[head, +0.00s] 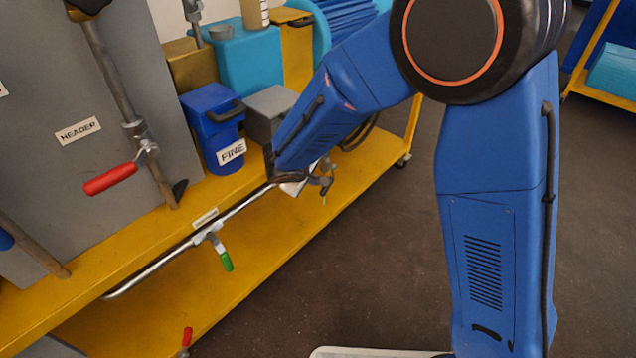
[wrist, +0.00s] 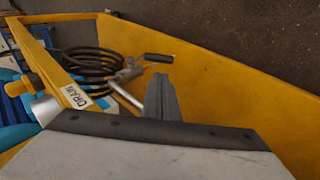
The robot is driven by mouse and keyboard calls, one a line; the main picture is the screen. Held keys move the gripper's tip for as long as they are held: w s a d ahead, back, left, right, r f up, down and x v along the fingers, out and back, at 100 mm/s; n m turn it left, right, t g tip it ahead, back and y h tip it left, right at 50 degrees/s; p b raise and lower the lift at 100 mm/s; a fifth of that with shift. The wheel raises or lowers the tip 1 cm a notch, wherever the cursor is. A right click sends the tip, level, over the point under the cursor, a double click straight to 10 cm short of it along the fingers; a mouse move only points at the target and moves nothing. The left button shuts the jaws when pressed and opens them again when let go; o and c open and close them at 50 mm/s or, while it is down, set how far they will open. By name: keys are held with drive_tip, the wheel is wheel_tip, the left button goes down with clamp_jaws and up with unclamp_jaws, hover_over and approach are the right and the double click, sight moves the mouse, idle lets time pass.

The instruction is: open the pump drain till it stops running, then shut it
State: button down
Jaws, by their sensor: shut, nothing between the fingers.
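In the wrist view a plate marked DRAIN (wrist: 75,97) sits on the yellow frame edge. Beside it a short metal pipe (wrist: 126,97) leads to a small valve (wrist: 130,71) with a dark lever (wrist: 158,58) pointing right. My gripper (wrist: 160,98) is shut and empty, its grey fingers close to the pipe and lever in the picture; I cannot tell whether they touch. No running liquid shows. In the head view my arm reaches down to the yellow bench edge and hides most of the gripper; a small grey fitting (head: 325,183) shows just past it.
A green-handled valve (head: 226,261) hangs on a pipe along the yellow bench (head: 110,248). A blue FINE vessel (head: 215,125) stands on the bench. A black hose coil (wrist: 92,66) lies behind the drain.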

sight(326, 191)
drive_tip(key=x, duration=1.3)
drive_tip(key=shift+f, duration=0.15)
drive_tip(key=shift+d+f+t+h, duration=0.1)
drive_tip(key=shift+f+t+h, duration=0.4)
drive_tip(key=shift+f+t, duration=0.15)
drive_tip(key=shift+w+d+f+n+t+h, duration=0.1)
drive_tip(key=shift+w+f+n+t+h, duration=0.05)
drive_tip(key=shift+f+t+h, duration=0.3)
drive_tip(key=shift+w+d+f+n+t+h, duration=0.15)
drive_tip(key=shift+f+t+h, duration=0.1)
drive_tip(key=shift+f+t, duration=0.25)
drive_tip(key=shift+w+d+f+t+h, duration=0.45)
drive_tip(key=shift+w+d+f+t, duration=0.1)
drive_tip(key=shift+w+f+t, duration=0.25)
drive_tip(key=shift+w+d+f+t+h, duration=0.45)
drive_tip(key=shift+w+d+f+t, duration=0.15)
drive_tip(key=shift+f+t, duration=0.25)
drive_tip(key=shift+w, duration=0.1)
drive_tip(key=v, duration=1.7)
drive_tip(key=shift+a, duration=0.15)
